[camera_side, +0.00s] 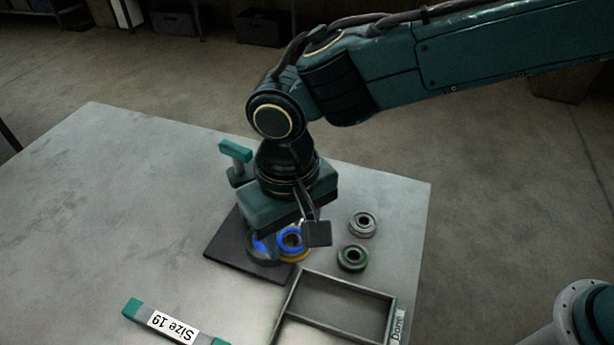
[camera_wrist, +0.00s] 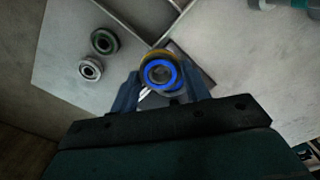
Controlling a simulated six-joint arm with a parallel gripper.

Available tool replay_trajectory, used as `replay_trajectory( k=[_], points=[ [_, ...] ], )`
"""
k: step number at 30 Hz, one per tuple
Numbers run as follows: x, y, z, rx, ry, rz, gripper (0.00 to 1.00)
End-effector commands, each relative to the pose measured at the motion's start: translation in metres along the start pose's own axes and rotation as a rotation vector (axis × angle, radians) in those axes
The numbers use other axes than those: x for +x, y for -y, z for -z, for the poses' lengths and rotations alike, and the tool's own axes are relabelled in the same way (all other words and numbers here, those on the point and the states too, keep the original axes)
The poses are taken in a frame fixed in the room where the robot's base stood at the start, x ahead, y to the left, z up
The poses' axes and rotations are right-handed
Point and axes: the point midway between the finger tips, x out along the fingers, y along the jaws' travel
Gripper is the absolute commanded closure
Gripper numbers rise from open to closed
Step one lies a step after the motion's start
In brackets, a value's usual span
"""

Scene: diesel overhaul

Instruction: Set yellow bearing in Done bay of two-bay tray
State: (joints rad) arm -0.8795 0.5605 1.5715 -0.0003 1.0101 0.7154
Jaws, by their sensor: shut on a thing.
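The yellow bearing (camera_side: 295,256) shows a yellow rim and a bright blue ring on its upper face. My gripper (camera_side: 290,240) points down and is shut on it, at the right edge of the dark mat. In the wrist view the bearing (camera_wrist: 160,72) sits between my two fingers (camera_wrist: 161,88). I cannot tell whether it is clear of the surface. The two-bay tray (camera_side: 345,278) stands nearer the side camera. Its label "Done" (camera_side: 397,327) is on the right end. The tray's near part is cut off by the picture edge.
A grey bearing (camera_side: 363,224) and a green bearing (camera_side: 352,257) lie on the table to the right. The dark mat (camera_side: 232,252) lies left of them. A teal-topped fixture (camera_side: 235,152) stands behind my gripper. The left table is clear.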

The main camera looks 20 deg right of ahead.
Motion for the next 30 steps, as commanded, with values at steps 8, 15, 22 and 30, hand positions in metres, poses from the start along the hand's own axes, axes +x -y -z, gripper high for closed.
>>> replay_trajectory(
  k=[8,15,22,30],
  points=[
    [-0.008,-0.015,-0.055,0.18,-0.001,0.001,0.76],
    [-0.009,-0.025,-0.081,0.275,-0.001,0.002,0.76],
    [-0.009,-0.027,-0.086,0.297,-0.001,0.002,0.76],
    [-0.005,-0.027,-0.086,0.296,0.0,0.0,0.76]
  ],
)
